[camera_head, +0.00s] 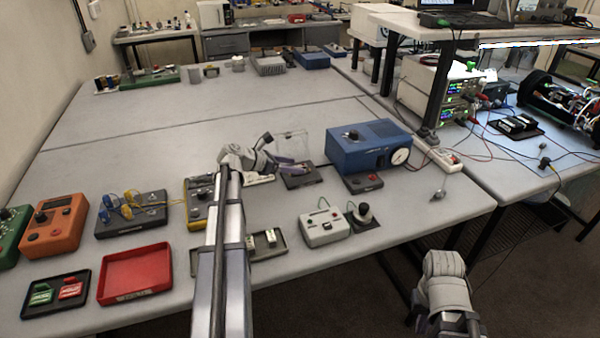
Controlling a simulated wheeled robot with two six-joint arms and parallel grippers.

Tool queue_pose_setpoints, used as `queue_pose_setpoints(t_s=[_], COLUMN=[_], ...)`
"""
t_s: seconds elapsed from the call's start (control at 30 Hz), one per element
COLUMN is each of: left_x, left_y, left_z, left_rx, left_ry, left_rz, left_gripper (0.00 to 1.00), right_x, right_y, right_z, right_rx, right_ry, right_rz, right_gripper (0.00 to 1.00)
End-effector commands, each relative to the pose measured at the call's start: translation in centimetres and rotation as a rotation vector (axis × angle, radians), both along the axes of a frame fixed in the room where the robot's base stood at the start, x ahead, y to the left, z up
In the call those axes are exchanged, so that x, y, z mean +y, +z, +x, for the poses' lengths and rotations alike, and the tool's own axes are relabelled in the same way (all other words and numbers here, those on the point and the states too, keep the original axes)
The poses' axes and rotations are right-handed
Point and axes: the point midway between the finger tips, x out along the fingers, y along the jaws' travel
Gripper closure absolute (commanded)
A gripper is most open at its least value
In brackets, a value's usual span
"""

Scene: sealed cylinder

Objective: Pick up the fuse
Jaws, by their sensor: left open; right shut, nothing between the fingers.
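I cannot make out the fuse for certain. A dark shallow tray (284,243) holds small pale pieces (270,237), partly hidden behind my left arm; one of them may be the fuse. My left gripper (283,160) is open above the far middle of the table, its fingers pointing right. It is beside a clear box-like cover on a dark base (300,180); I cannot tell whether they touch. My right gripper (446,325) is low at the bottom right, off the table's edge, shut and empty.
A red tray (135,273), a black tray with green and red pieces (56,293) and an orange box (56,225) stand at left. A white box (325,228) and a blue device (368,146) stand right of my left arm.

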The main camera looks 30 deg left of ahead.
Motion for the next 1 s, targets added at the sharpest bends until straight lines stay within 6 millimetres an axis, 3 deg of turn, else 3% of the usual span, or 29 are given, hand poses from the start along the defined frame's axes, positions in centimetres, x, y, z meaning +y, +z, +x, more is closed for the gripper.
queue_pose_setpoints(t_s=[0.13, 0.37, 0.9, 1.0], left_x=[-0.82, -0.89, -0.90, -0.91], left_y=[-1.16, -1.01, -1.02, -1.03], left_z=[1.50, 1.57, 1.53, 1.52], left_rx=[0.000, 0.000, 0.000, 0.001], left_ry=[-0.001, 0.000, -0.001, -0.001], left_rz=[0.000, 0.000, 0.000, 0.000], left_gripper=[0.34, 0.34, 0.95, 1.00], right_x=[0.00, 0.00, -0.01, 0.00], right_y=[-1.17, -1.01, -1.02, -1.02], right_z=[0.00, 0.00, 0.00, 0.00], right_rx=[0.000, 0.000, 0.000, 0.000], right_ry=[0.000, 0.000, 0.000, 0.000], right_rz=[0.000, 0.000, 0.000, 0.000], right_gripper=[1.00, 1.00, 1.00, 1.00])
